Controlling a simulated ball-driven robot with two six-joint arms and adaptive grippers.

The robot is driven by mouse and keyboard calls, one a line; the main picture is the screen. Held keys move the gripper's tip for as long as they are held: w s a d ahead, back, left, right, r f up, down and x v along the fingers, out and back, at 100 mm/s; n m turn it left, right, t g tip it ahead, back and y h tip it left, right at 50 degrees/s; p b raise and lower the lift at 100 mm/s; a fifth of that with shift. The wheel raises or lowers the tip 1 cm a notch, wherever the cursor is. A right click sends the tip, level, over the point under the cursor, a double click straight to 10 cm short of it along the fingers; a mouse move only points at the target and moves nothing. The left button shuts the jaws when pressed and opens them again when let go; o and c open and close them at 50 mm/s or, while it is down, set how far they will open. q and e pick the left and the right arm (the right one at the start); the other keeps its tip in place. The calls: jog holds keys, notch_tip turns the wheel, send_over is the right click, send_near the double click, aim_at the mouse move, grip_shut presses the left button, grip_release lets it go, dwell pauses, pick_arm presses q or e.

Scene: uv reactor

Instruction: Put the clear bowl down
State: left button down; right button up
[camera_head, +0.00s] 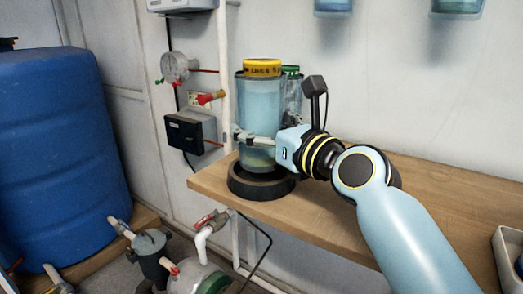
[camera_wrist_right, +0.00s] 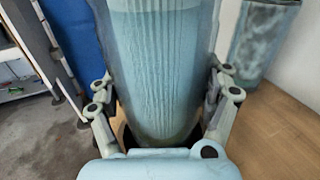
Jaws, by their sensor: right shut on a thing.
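The clear bowl (camera_head: 260,105) is a tall, upright see-through cylinder with a pale blue ribbed insert and a yellow, lettered cap or band (camera_head: 262,67) at its top. My right gripper (camera_head: 257,139) is shut around its lower part, and the wrist view shows a finger on each side of the bowl (camera_wrist_right: 160,60). The bowl's bottom is at a black round ring (camera_head: 262,188) on the wooden shelf; I cannot tell whether it rests in the ring or hangs just above. My left gripper is not in view.
A second clear vessel with a green top (camera_head: 292,90) stands just behind the bowl. The wooden shelf (camera_head: 330,215) is bare in front and to the right. A white tray (camera_head: 505,262) is at the right edge. A white pipe, gauge and blue barrel (camera_head: 55,130) are left.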

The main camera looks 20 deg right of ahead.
notch_tip(320, 180, down, 3)
jog(key=shift+f+b, duration=0.1)
jog(key=shift+b, duration=0.7)
jog(key=shift+f, duration=0.1)
jog(key=o, duration=1.6)
jog(key=shift+f, duration=0.1)
